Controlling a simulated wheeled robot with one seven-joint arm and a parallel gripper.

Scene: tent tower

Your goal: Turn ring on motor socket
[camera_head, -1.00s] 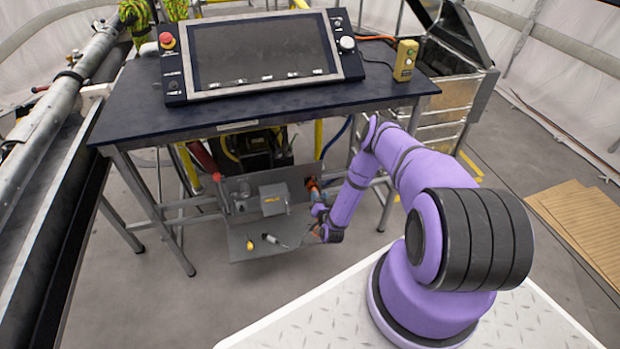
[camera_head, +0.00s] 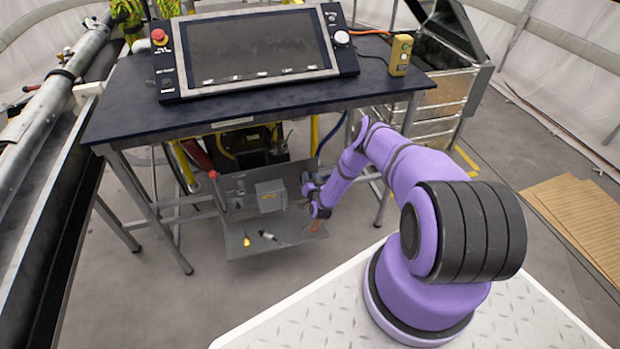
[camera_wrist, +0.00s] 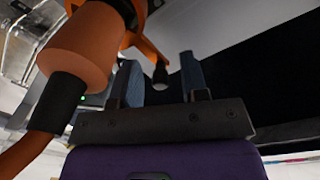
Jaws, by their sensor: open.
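In the wrist view an orange plug (camera_wrist: 82,48) with a black cable sleeve fills the upper left. An orange arm with a black tip (camera_wrist: 160,76), seemingly part of the ring at the socket, reaches down between my fingers. I cannot tell whether it touches them. My gripper (camera_wrist: 160,82) is open, its two blue-grey fingers on either side of that tip. In the head view my gripper (camera_head: 308,188) is beside the grey panel under the table, at its right edge. The orange plug and the socket are hidden there behind my arm.
A dark table (camera_head: 130,110) with a control console (camera_head: 255,50) stands above my gripper. A grey box (camera_head: 270,196) is on the panel. A yellow piece (camera_head: 247,240) and a grey connector (camera_head: 267,235) lie on the lower shelf (camera_head: 240,250). Floor around the table legs is clear.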

